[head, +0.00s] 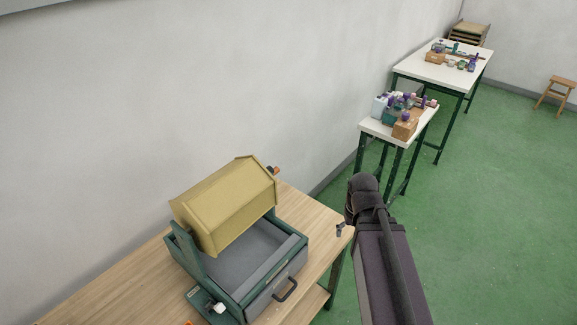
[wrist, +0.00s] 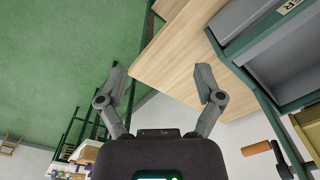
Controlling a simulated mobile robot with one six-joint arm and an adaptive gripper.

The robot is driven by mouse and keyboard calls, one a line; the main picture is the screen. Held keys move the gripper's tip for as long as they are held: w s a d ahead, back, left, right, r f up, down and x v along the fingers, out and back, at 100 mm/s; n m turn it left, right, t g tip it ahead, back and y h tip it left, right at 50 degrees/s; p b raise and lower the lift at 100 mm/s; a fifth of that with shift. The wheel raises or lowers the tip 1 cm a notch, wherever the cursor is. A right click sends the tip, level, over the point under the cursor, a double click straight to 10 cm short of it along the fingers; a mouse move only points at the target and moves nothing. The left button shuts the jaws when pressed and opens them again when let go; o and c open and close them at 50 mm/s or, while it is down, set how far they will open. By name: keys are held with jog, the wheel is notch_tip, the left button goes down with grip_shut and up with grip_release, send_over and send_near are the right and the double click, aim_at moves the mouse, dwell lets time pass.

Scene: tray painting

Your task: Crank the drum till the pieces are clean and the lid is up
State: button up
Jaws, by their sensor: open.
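The ochre drum (head: 225,205) is a closed, flat-sided barrel, held tilted in a green frame (head: 186,254) over a grey tray on the wooden bench. I cannot tell which face is the lid, and no pieces show. The crank's brown grip (head: 274,171) sticks out at the drum's far right end; in the wrist view the crank grip (wrist: 257,147) shows at lower right. My gripper (head: 341,231) is by the bench's right edge, mostly hidden by my arm. In the wrist view my gripper (wrist: 160,72) is open and empty, apart from the crank.
The bench (head: 110,285) has bare wood at left. A grey drawer with a black handle (head: 287,289) is in the machine's front. A small white table (head: 378,130) with bottles and a box stands beyond, and a longer table (head: 425,70) farther back. Green floor at right is open.

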jog(key=w+a+r+n+t+y, duration=0.2)
jog(key=w+a+n, duration=0.7)
jog(key=n, duration=0.5)
jog(key=w+a+r+n+t+y+p, duration=0.1)
jog(key=w+a+r+n+t+y, duration=0.2)
jog(key=w+a+n, duration=0.6)
jog(key=shift+w+a+r+n+y, duration=0.3)
jog(key=shift+w+r+n+y, duration=0.55)
jog(key=shift+w+n, duration=1.25)
jog(key=shift+s+a+f+n, duration=0.1)
jog(key=shift+s+f+n, duration=0.1)
jog(key=shift+n, duration=0.1)
jog(key=shift+b+x, duration=4.1)
jog(key=shift+x, duration=1.55)
jog(key=shift+w, duration=0.1)
jog(key=shift+r, duration=0.1)
